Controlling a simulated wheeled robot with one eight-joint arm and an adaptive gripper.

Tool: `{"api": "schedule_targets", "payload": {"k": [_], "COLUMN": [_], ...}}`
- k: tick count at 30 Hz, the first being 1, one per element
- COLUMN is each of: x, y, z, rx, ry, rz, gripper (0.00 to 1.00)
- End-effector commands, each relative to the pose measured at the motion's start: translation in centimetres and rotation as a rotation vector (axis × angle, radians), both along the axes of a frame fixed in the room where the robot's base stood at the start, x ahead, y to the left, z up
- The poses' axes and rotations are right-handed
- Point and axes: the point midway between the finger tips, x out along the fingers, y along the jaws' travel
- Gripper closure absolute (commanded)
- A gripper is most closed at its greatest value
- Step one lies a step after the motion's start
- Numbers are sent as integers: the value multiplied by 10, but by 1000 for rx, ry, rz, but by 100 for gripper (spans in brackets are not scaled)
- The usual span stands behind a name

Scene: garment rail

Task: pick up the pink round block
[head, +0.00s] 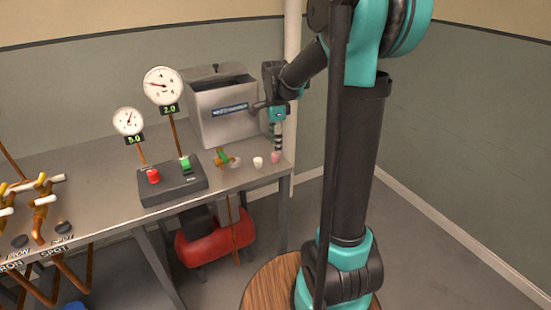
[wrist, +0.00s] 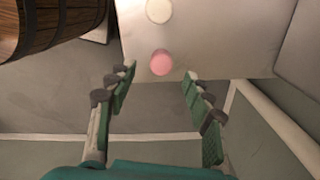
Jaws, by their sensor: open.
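The pink round block (head: 275,158) sits on the grey metal table near its right end and front edge. In the wrist view the pink block (wrist: 161,62) lies just beyond my fingertips, midway between them sideways. My gripper (wrist: 158,72) is open and empty, with its fingers spread to either side. In the head view my gripper (head: 277,148) points down above the block; the small gap between them is hard to judge.
A white round block (head: 258,162) stands close beside the pink one. A grey metal box (head: 222,112) stands behind, and a green-handled valve (head: 224,158) and a button box (head: 172,182) are to the left. The table (head: 110,165) ends just right of the blocks.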

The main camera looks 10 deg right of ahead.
Motion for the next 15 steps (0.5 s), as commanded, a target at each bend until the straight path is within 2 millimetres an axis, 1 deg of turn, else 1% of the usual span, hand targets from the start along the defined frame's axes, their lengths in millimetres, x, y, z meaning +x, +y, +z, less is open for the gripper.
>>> {"api": "schedule_targets", "payload": {"k": [4, 10, 12, 15], "x": [1, 2, 2, 2], "y": [0, -1, -1, -1], "z": [-10, -38, -46, -52], "rx": [0, 0, 0, 0], "ry": [0, 0, 0, 0], "rz": [0, 0, 0, 0], "gripper": [48, 48, 48, 48]}}
